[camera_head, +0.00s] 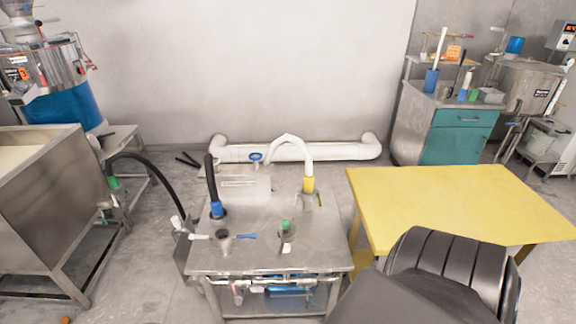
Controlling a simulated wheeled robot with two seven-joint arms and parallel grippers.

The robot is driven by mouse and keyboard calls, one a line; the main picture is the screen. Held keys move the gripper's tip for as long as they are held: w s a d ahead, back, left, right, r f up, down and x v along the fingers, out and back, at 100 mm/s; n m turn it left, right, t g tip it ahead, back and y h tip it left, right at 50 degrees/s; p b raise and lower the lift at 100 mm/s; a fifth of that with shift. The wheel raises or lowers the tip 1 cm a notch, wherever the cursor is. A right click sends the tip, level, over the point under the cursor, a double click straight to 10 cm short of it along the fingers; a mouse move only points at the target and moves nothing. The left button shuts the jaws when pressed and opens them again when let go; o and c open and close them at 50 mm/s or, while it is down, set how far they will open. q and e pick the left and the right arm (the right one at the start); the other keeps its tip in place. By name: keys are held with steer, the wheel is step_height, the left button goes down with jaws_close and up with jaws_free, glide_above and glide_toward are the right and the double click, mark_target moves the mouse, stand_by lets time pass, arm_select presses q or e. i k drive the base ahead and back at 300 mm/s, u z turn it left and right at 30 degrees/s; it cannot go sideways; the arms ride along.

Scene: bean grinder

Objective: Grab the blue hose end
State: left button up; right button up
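The blue hose end (217,209) is a blue collar at the bottom of a short black hose. It sits on a port at the left side of the steel table (265,258). The black hose rises nearly upright from it, leaning slightly left. Neither of my grippers shows in the head view. A dark, ribbed part that appears to be my own arm fills the lower right, and no fingers show on it.
A white hose with a yellow end (308,184) arches at the table's back right. A green-capped port (286,227) and an open funnel port (223,236) are in front. A steel tank (42,200) stands left, a yellow table (450,205) right.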

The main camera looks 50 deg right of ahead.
mark_target(217, 208)
steer(key=z, duration=0.95)
